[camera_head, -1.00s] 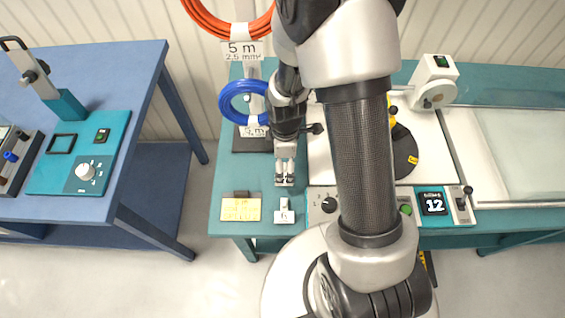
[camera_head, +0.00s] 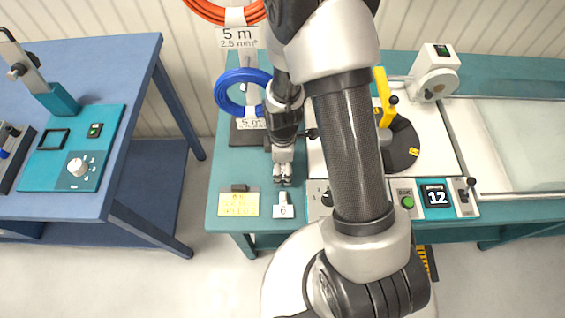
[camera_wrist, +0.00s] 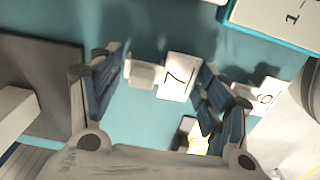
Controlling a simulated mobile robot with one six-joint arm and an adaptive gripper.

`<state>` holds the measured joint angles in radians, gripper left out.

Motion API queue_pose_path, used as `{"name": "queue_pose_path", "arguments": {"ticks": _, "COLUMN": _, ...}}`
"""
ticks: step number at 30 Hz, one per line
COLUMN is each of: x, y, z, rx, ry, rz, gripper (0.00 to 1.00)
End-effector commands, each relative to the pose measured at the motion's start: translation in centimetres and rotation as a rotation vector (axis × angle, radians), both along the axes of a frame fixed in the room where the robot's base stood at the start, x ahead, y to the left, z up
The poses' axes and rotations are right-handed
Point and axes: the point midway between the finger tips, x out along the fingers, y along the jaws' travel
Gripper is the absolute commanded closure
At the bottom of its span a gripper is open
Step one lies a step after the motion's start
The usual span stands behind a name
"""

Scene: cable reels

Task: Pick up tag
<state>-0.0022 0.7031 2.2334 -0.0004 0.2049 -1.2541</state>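A white tag printed with what looks like a 7 (camera_wrist: 180,77), with a pale block-like grip (camera_wrist: 143,73) beside it, lies between my fingers in the wrist view. My gripper (camera_wrist: 158,72) is open around it, and neither finger visibly touches it. A second white tag marked 6 (camera_wrist: 264,96) lies outside the right finger. In the head view my gripper (camera_head: 283,181) is low over the teal bench's left part, just behind the tag marked 6 (camera_head: 284,211). The 7 tag cannot be made out there, under the gripper.
A yellow note (camera_head: 238,205) with a dark clip lies left of the tag 6. Blue cable (camera_head: 222,98) and orange cable (camera_head: 205,12) coils hang behind my gripper. A control panel with a display reading 12 (camera_head: 436,197) is to the right. A blue table (camera_head: 110,65) stands left, across a gap.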

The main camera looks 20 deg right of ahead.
Motion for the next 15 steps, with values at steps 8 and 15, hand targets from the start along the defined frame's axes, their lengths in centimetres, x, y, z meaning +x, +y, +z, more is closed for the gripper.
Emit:
{"name": "queue_pose_path", "arguments": {"ticks": 8, "x": 0.0, "y": 0.0, "z": 0.01, "rx": 0.0, "ry": 0.0, "rz": 0.0, "gripper": 0.5}}
{"name": "queue_pose_path", "arguments": {"ticks": 15, "x": 0.03, "y": 0.0, "z": 0.35, "rx": 0.0, "ry": -0.001, "rz": 0.0, "gripper": 0.5}}
